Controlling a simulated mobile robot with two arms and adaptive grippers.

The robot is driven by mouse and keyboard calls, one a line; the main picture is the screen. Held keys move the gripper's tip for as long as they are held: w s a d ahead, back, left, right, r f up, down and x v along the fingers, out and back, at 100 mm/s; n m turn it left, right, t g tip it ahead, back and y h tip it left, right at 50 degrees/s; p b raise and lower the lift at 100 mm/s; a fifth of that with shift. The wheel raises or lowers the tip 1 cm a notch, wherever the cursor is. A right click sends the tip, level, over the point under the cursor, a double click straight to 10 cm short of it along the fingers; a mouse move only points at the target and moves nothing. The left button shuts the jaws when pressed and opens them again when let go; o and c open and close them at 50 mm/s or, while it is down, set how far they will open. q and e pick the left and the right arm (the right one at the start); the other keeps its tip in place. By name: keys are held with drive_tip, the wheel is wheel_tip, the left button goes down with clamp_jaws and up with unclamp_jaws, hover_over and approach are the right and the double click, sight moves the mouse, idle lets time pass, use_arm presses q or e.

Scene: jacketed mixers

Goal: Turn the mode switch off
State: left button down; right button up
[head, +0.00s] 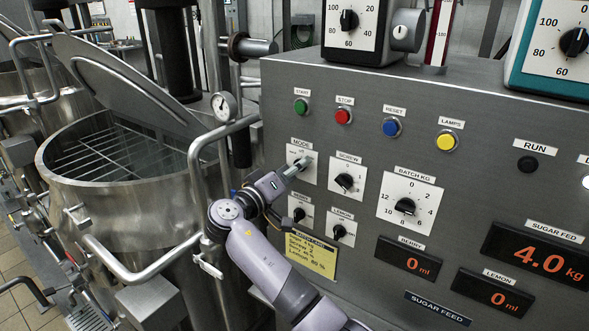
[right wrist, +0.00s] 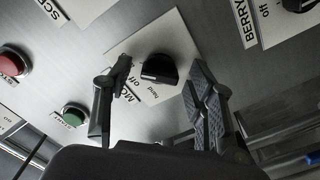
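I cannot tell exactly which mark the knob points at. My left gripper is not in view.
The screw knob (head: 345,182) is just right of the mode plate, with the berry (head: 299,215) and lemon (head: 339,231) knobs below. Green start (head: 301,106) and red stop (head: 343,116) buttons are above. A steel mixer (head: 130,190) with a raised lid stands left.

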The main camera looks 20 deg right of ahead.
drive_tip(key=shift+w+d, duration=0.1)
drive_tip(key=shift+d, duration=0.05)
drive_tip(key=c, duration=1.1)
drive_tip(key=shift+o, duration=0.2)
drive_tip(key=shift+f+n, duration=0.1)
drive_tip(key=shift+n, duration=0.2)
drive_tip(key=shift+n+b, duration=0.3)
drive_tip(key=shift+n, duration=3.7)
